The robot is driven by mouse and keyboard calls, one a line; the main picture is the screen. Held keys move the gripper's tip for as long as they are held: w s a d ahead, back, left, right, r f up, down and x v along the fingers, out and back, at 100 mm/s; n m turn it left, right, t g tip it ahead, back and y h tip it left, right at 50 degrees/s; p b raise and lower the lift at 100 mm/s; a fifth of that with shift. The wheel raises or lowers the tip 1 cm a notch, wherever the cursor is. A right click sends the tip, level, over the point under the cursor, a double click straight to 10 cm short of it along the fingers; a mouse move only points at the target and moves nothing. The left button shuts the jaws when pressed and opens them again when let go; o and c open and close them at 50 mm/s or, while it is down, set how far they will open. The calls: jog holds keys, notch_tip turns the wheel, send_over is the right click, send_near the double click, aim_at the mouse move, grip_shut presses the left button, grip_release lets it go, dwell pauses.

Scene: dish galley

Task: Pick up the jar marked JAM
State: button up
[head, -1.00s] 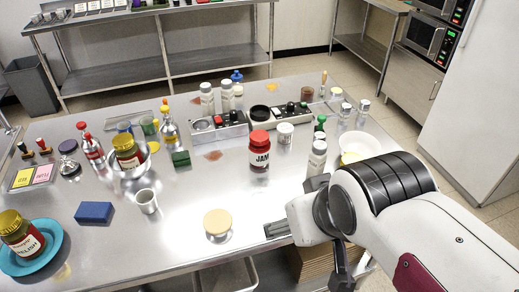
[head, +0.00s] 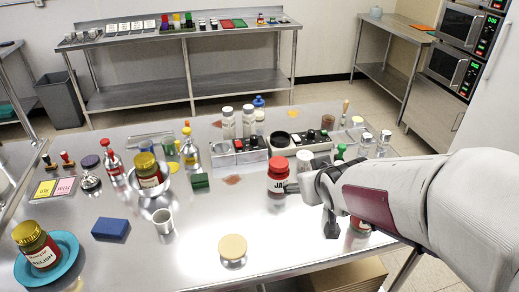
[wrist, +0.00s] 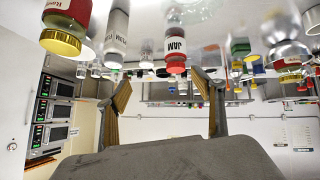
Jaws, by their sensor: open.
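The jar marked JAM (head: 278,177), with a red lid and dark red contents, stands upright on the steel table. In the wrist view, where things hang upside down, the JAM jar (wrist: 176,47) is centred ahead, between the lines of the two fingers. My gripper (head: 308,204) is open and empty, low over the table at the jar's right; one fingertip overlaps the jar's right edge in the head view. Whether it touches cannot be told. Both fingers also show in the wrist view (wrist: 165,98), with a clear gap between them.
A yellow-lidded jar (wrist: 64,22) is close by; my arm partly hides it in the head view. Another, marked RELISH (head: 38,246), sits on a blue plate (head: 68,262). A grey control box (head: 240,156) and bottles stand behind the JAM jar. The table's front middle is mostly clear.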

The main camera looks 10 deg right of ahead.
jog(key=t, duration=0.2)
send_near(284, 178)
jog(key=s+d+r, duration=0.1)
jog(key=d+r, duration=0.2)
jog(key=r, duration=0.1)
jog(key=w+f+y, duration=0.1)
jog(key=f, duration=0.1)
jog(key=w+f+n+y, duration=0.1)
jog(key=w+f, duration=0.1)
jog(key=w+f+t+y, duration=0.1)
jog(key=w+f, duration=0.1)
jog(key=shift+a+f, duration=0.1)
jog(key=shift+a, duration=0.25)
jog(key=shift+w+a+f+n+t+y, duration=0.1)
jog(key=shift+a+f+n+t+y, duration=0.1)
jog(key=shift+f+y, duration=0.1)
jog(key=shift+w+a+f+n+t+y, duration=0.1)
jog(key=shift+w+f+t+y, duration=0.1)
jog(key=shift+f+y, duration=0.15)
jog(key=shift+x, duration=1.25)
jog(key=shift+r+x, duration=0.1)
jog(key=shift+x, duration=1.15)
jog(key=shift+r+x, duration=0.15)
jog(key=shift+x, duration=1.15)
jog(key=shift+w, duration=0.1)
